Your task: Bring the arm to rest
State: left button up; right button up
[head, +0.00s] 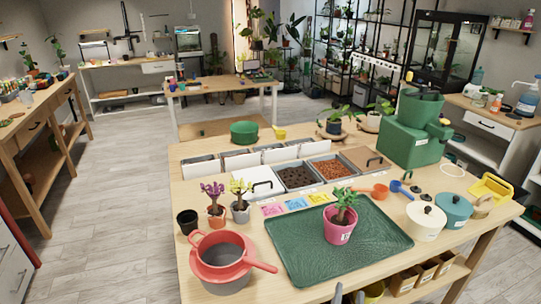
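What looks like the tip of my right gripper (347,297) shows as small grey shapes at the bottom edge, in front of the table's near edge. It is cut off by the frame, so I cannot tell whether it is open or shut. Nothing is visibly held in it. My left gripper is not in view. A pink pot with a green plant (340,225) stands upright on the green tray (290,258), apart from the gripper.
Small boxes (404,281) sit below. Floor is clear at left (110,200).

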jog(key=s+d+f+m+g+y, duration=0.1)
jog(key=s+d+f+m+g, duration=0.55)
jog(key=s+f+m, duration=0.65)
jog(key=s+a+f+m+g+y, duration=0.1)
jog(key=s+m+g+y, duration=0.15)
jog(key=s+m, duration=0.4)
jog(key=s+a+f+m+g+y, duration=0.1)
jog(key=s+a+m+g+y, duration=0.15)
jog(key=s+m, duration=0.45)
notch_tip(320, 180, down, 29)
jog(key=g, duration=0.2)
jog(key=s+d+f, duration=0.2)
jog(key=s+f, duration=0.6)
jog(key=s, duration=0.1)
jog(key=s+d+f+g+h, duration=0.1)
jog(key=s+d+f, duration=0.1)
jog(key=s+f, duration=0.7)
